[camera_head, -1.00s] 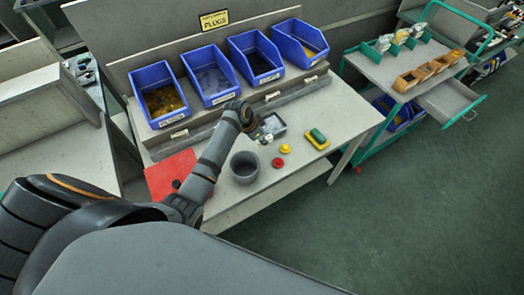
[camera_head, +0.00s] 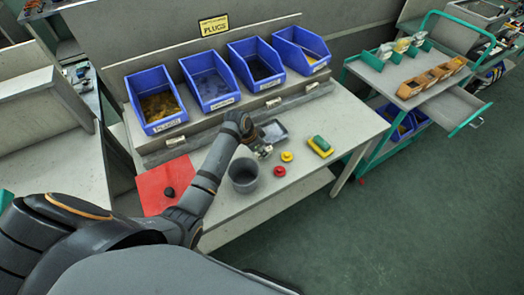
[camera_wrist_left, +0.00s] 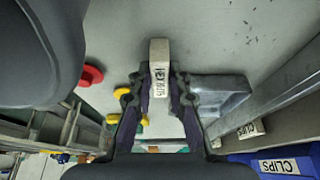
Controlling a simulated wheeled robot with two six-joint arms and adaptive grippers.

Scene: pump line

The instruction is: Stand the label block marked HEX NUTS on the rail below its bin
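The label block marked HEX NUTS (camera_wrist_left: 160,78) is a pale block between the fingers of my left gripper (camera_wrist_left: 160,98) in the left wrist view. The fingers appear closed on its sides. In the head view my left gripper (camera_head: 262,151) is over the table in front of the grey tray (camera_head: 272,131), and the block is tiny there. The grey rail (camera_head: 235,118) runs below the blue bins. It carries a label block at left, below the PLUGS bin (camera_head: 155,100), and two at right. No block shows below the second bin (camera_head: 208,80). My right gripper is out of view.
A grey cup (camera_head: 243,176), a red disc (camera_head: 279,171), a yellow disc (camera_head: 287,156) and a green-and-yellow block (camera_head: 320,146) are near the gripper. A red mat (camera_head: 150,185) lies at left. A green-framed cart (camera_head: 400,75) stands at right.

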